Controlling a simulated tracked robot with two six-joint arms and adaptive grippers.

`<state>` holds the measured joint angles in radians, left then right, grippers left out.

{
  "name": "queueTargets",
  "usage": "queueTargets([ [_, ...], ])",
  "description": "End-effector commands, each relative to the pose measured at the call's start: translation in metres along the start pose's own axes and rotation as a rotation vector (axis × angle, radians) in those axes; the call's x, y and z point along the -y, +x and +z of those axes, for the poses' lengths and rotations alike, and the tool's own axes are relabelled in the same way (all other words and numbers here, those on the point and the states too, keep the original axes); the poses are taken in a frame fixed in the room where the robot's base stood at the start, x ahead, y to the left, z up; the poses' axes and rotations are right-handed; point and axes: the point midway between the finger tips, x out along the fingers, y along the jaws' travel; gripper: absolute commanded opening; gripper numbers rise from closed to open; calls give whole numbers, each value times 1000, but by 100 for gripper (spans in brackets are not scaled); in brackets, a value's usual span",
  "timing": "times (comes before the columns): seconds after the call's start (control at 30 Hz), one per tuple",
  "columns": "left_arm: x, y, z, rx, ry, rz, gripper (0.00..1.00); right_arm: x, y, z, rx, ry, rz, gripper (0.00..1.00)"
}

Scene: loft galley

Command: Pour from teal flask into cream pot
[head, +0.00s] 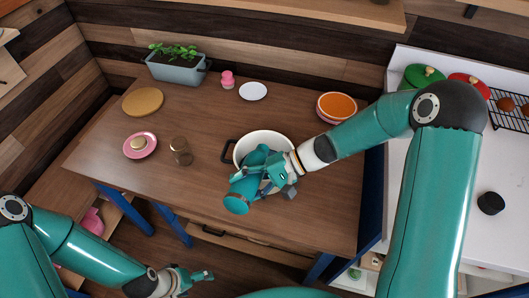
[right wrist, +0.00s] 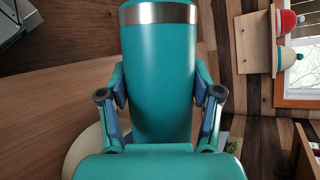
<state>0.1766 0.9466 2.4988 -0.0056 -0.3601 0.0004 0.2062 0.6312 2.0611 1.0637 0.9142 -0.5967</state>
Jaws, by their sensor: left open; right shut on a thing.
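The teal flask (head: 238,203) is held in my right gripper (head: 268,180), lying tilted over the near side of the cream pot. One round end points toward the near left; the other end reaches over the pot's opening. In the right wrist view the flask (right wrist: 160,70) sits between both fingers (right wrist: 160,110) and shows a metal band. The cream pot (head: 264,137) stands on the wooden table with a black handle on its left; the flask and gripper hide its near part. No flowing contents are visible. My left gripper (head: 188,279) is open and empty, low at the front.
A brown glass jar (head: 180,152) and a pink plate (head: 140,146) with a round item stand left of the pot. A wooden board (head: 143,102), planter (head: 176,68), pink item (head: 228,80), white saucer (head: 253,91) and orange-topped plates (head: 337,106) lie farther back. The table's front left is clear.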

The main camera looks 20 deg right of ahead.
Motion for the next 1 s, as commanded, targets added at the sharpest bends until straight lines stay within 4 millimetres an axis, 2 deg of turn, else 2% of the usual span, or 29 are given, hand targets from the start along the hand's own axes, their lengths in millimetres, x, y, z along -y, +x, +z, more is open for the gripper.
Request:
queueTargets([
  [1.0, -4, -12, 0, 0, 0, 0, 82, 13, -9, 1, 57, 78, -33, 8],
])
